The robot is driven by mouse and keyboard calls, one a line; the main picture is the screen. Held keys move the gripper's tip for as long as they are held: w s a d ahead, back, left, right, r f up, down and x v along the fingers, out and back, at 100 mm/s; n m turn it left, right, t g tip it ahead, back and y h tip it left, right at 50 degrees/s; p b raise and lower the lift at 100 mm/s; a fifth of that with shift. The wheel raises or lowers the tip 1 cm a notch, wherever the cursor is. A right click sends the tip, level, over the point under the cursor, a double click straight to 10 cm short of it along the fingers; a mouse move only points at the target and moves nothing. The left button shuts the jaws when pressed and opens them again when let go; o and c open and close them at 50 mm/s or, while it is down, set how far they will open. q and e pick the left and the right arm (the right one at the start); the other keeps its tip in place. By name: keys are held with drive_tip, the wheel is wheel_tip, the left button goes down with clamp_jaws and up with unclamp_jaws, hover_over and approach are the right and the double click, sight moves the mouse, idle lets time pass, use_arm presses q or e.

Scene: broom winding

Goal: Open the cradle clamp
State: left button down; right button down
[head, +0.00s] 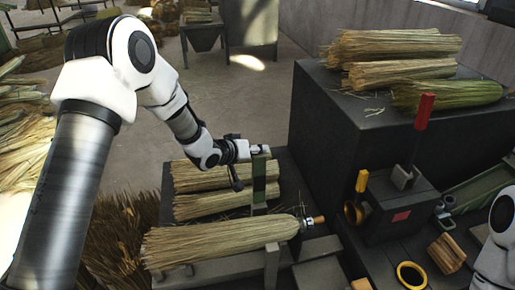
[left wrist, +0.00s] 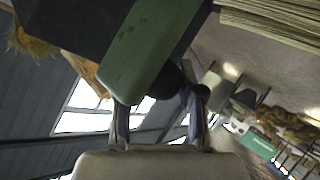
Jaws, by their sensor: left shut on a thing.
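The cradle clamp (head: 259,182) is a green upright bar standing at the back of the cradle, beyond the broom. My left gripper (head: 258,151) is at the top of this bar, shut on it. In the left wrist view the clamp's green block (left wrist: 152,48) fills the space ahead of my fingers (left wrist: 160,118), with a dark round part beside it. The exact contact is partly hidden. A straw broom (head: 215,242) lies flat across the cradle (head: 272,268), its wooden handle end pointing right. My right gripper is outside the frame.
Straw bundles (head: 205,175) lie behind the broom. A dark block (head: 320,125) with more bundles stands at the back right. To the right is a machine box (head: 392,210) with a red lever (head: 423,118) and yellow rings (head: 411,275). Part of my right arm shows at the right edge.

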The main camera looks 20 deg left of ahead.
use_arm(q)
drive_tip(key=shift+s+d+f, duration=0.1)
drive_tip(key=shift+s+f, duration=0.25)
drive_tip(key=shift+f, duration=0.1)
drive_tip(key=c, duration=0.7)
unclamp_jaws()
drive_tip(key=shift+w, duration=0.1)
drive_tip(key=shift+w+r, duration=0.1)
drive_tip(key=v, duration=1.2)
